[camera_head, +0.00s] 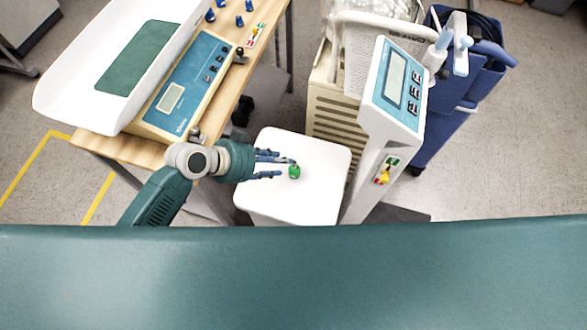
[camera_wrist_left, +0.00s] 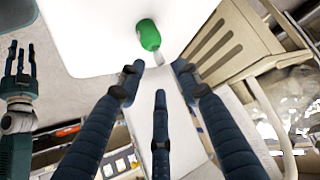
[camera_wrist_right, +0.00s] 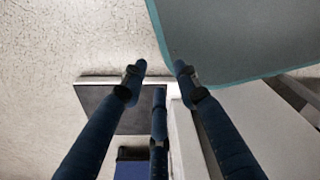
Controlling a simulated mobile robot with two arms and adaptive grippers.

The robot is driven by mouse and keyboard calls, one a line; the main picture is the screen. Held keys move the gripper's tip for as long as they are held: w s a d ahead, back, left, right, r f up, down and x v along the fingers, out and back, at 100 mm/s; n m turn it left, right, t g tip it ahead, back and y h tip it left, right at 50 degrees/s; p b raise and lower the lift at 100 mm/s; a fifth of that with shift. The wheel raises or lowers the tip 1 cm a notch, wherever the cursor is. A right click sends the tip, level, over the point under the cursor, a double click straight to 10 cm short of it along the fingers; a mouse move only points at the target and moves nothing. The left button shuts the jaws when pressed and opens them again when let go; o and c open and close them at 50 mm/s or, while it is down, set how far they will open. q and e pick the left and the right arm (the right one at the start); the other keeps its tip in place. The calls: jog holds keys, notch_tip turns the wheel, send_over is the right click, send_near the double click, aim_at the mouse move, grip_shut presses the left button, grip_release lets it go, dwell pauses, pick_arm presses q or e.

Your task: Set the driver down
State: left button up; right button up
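The driver (camera_head: 294,171) shows a green handle on the white top (camera_head: 308,207) of a small stand. In the left wrist view the green handle (camera_wrist_left: 148,34) has a short pale end pointing toward my fingers. My left gripper (camera_head: 281,166) reaches in from the left, with its fingertips beside the driver. In the left wrist view the fingers of my left gripper (camera_wrist_left: 159,68) are spread, with the driver just beyond the tips and nothing between them. My right gripper (camera_wrist_right: 159,70) is open and empty over the floor; it is hidden in the head view.
A wooden table (camera_head: 115,148) at left holds a white scale tray (camera_head: 62,105) and a blue-panelled device (camera_head: 195,75). A teal surface (camera_head: 300,275) crosses the front.

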aim_at(290, 171)
pick_arm(q)
jog(key=shift+p+x, duration=0.45)
jog(key=shift+x, duration=2.25)
grip_shut()
